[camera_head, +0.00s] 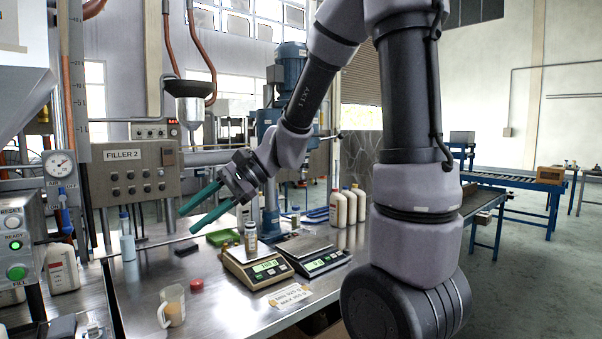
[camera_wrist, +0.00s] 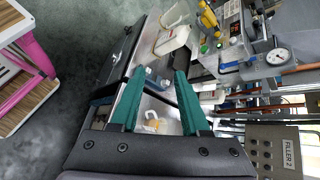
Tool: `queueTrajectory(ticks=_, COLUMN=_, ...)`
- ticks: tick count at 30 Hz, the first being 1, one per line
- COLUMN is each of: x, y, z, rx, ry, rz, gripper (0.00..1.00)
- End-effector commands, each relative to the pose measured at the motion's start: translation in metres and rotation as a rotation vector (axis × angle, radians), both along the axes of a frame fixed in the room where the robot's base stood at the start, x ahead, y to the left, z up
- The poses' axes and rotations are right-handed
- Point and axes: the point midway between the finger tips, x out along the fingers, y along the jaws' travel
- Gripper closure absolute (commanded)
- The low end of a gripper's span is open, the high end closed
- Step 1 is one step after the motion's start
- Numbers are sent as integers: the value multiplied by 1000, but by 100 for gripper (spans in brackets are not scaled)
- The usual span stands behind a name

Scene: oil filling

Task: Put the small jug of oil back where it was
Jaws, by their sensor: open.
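The small jug of oil (camera_head: 172,305) is a clear jug with a handle on its left and amber oil low inside. It stands upright on the steel bench near its front edge, in the lower left of the head view. In the wrist view the jug (camera_wrist: 152,124) shows small between the green fingers. My gripper (camera_head: 186,222) is open and empty, in the air above the bench, up and to the right of the jug and apart from it. Its two green fingers (camera_wrist: 160,73) are spread in the wrist view.
A red cap (camera_head: 197,285) lies beside the jug. Two scales (camera_head: 258,268) stand to its right, the left one bearing a small bottle (camera_head: 250,238). White bottles (camera_head: 340,208) stand behind. The filler panel (camera_head: 135,172) is at the left. A label card (camera_head: 290,297) lies in front.

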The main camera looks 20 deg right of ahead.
Motion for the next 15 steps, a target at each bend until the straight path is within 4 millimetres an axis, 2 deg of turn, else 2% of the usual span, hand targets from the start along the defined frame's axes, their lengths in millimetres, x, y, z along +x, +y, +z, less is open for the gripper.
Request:
queueTrajectory(ticks=1, x=-11, y=-16, z=12, rx=-63, ry=-78, rz=26, gripper=54)
queueTrajectory(ticks=6, x=-42, y=-76, z=33, rx=-333, ry=-325, rz=87, gripper=54)
queueTrajectory(ticks=12, x=-64, y=-146, z=60, rx=-655, ry=-591, rz=90, gripper=54)
queueTrajectory(ticks=15, x=-71, y=-171, z=72, rx=-774, ry=-681, rz=78, gripper=54)
